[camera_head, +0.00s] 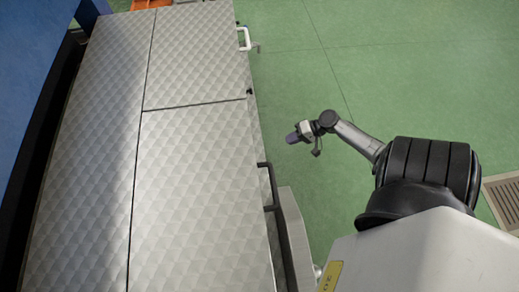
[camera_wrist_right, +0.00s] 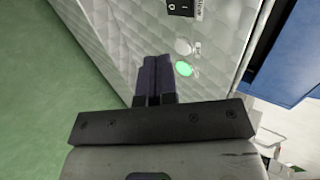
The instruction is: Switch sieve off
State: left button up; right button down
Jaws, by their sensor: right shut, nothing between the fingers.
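In the right wrist view, a metal panel with a quilted sheen carries a black rocker switch (camera_wrist_right: 181,7) marked O and I, cut by the top edge. Beside it is a small label (camera_wrist_right: 200,9), too small to read. Below sit a pale round button or lamp (camera_wrist_right: 183,47) and a green lit one (camera_wrist_right: 184,69). My right gripper (camera_wrist_right: 154,58) is shut and empty, its dark fingers left of the green light; contact cannot be told. In the head view my right gripper (camera_head: 293,138) is right of the big metal machine (camera_head: 190,190). My left gripper is not in view.
The machine's lid has a dark handle (camera_head: 268,187) and a pale handle (camera_head: 244,38) along its right edge. A blue surface (camera_head: 35,70) stands at the left. Green floor (camera_head: 420,60) is clear at the right, with a floor grate (camera_head: 503,197) at the edge.

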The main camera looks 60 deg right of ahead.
jog(key=w+r+b+x, duration=0.1)
jog(key=b+x, duration=0.4)
jog(key=x, duration=0.8)
jog(key=shift+w+a, duration=0.25)
jog(key=shift+a, duration=0.15)
jog(key=shift+r, duration=0.15)
